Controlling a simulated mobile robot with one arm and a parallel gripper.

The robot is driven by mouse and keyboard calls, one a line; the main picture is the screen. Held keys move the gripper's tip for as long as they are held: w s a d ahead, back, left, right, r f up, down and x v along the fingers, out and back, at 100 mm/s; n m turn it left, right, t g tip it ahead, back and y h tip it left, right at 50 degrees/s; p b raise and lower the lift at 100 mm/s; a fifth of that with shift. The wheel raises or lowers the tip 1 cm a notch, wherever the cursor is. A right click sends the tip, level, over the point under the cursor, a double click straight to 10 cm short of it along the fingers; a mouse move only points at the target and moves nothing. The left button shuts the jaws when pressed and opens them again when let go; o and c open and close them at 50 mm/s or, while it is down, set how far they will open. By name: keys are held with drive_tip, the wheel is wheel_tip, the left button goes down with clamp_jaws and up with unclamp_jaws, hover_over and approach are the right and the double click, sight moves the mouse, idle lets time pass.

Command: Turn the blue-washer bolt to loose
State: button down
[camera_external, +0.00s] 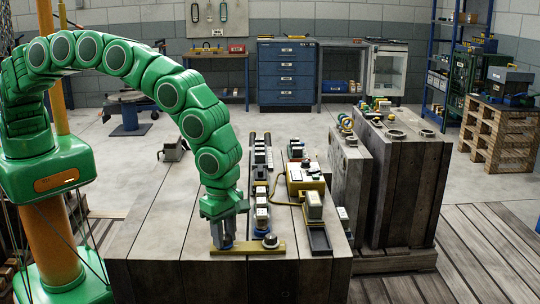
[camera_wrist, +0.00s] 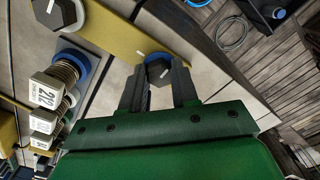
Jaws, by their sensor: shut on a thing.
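The blue-washer bolt (camera_wrist: 158,69) has a dark head with a white mark and a blue ring around it. It sits on a yellow bar (camera_wrist: 128,40), which also lies on the wooden block top in the external view (camera_external: 252,248). My gripper (camera_wrist: 158,82) points down over the bar's left end in the external view (camera_external: 222,241). Its two fingers are on either side of the bolt head and shut on it. The fingers hide part of the bolt in the external view. I cannot tell how far the bolt is turned.
A second dark bolt (camera_external: 270,240) with a pale washer stands at the bar's right end. Labelled spring pieces (camera_wrist: 47,88) stand beside the bar. A yellow box (camera_external: 305,181) with a cable and a dark tray (camera_external: 319,240) are to the right. The block's left top is clear.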

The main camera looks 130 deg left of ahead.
drive_tip(key=shift+f, duration=0.15)
drive_tip(key=c, duration=0.8)
unclamp_jaws()
drive_tip(key=shift+c, duration=0.2)
drive_tip(key=shift+r, duration=3.95)
